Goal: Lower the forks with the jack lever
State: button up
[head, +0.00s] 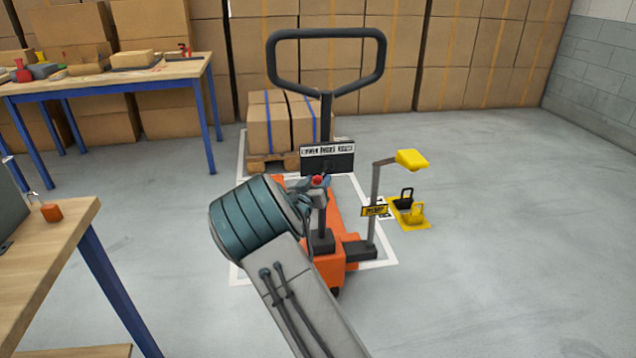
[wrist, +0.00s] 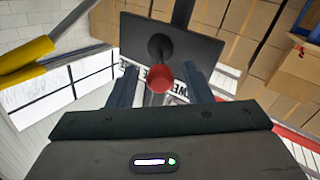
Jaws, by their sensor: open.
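The orange pallet jack (head: 335,262) stands in a white floor outline, with a black loop handle (head: 326,33) on an upright column. A black plate (head: 328,160) with a white label strip sits on the column; the label's words are not clearly legible. The jack lever's red knob (head: 318,180) is just below it. In the wrist view the red knob (wrist: 160,76) lies between the two fingers of my gripper (wrist: 162,88), which is open around it; contact cannot be told. The forks run toward the loaded pallet (head: 265,160) and are mostly hidden.
A post with a yellow head (head: 411,159) stands right of the jack, near a yellow floor plate (head: 408,222) with black and yellow pieces. Tables stand at the back left (head: 130,77) and near left (head: 45,250). Stacked cartons line the back. Floor at right is clear.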

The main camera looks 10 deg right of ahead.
jog(key=shift+w+d, duration=0.35)
jog(key=shift+w, duration=0.25)
grip_shut()
